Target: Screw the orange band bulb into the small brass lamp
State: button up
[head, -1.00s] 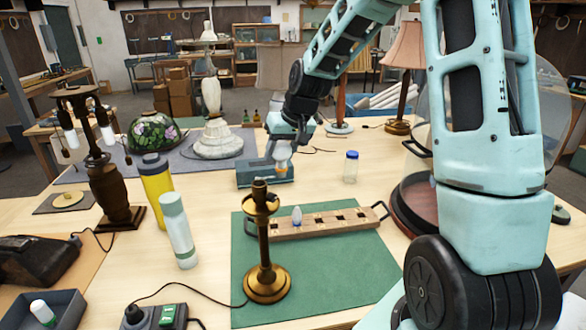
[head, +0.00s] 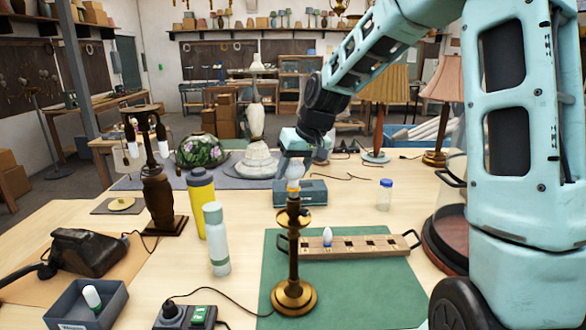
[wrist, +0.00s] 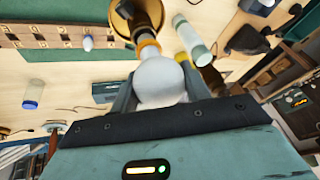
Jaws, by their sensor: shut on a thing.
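The small brass lamp (head: 293,262) stands upright on the green mat (head: 370,290), its socket pointing up. My gripper (head: 295,160) is shut on a white bulb (head: 294,171), base down. In the wrist view the bulb (wrist: 160,82) sits between my fingers, and its orange band (wrist: 149,46) shows in front of the lamp's top (wrist: 148,12). In the head view the bulb lines up with the socket. I cannot tell whether its base touches or has entered the socket.
A wooden rack (head: 360,246) behind the lamp holds another bulb with a blue band (head: 327,237). A white-green bottle (head: 217,240) and a yellow flask (head: 203,205) stand to the left. A grey-blue box (head: 312,190) and a blue-capped jar (head: 384,195) stand behind.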

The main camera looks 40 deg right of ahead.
jog(key=shift+f+b, duration=0.45)
jog(key=shift+f, duration=0.4)
jog(key=shift+f, duration=0.15)
dwell(0.3)
jog(key=shift+o, duration=0.6)
jog(key=shift+m, duration=0.3)
jog(key=shift+c, duration=0.3)
jog(key=m+h+b, duration=0.1)
jog(key=m+b, duration=0.1)
jog(key=m, duration=0.1)
jog(key=shift+f+h, duration=0.1)
jog(key=shift+h, duration=0.2)
jog(key=m+h+b, duration=0.1)
jog(key=m+b, duration=0.2)
jog(key=shift+f+m, duration=0.1)
jog(key=shift+m, duration=0.2)
jog(key=shift+d+r+m+h, duration=0.15)
jog(key=shift+r+m+h, duration=0.05)
jog(key=shift+m+h, duration=0.2)
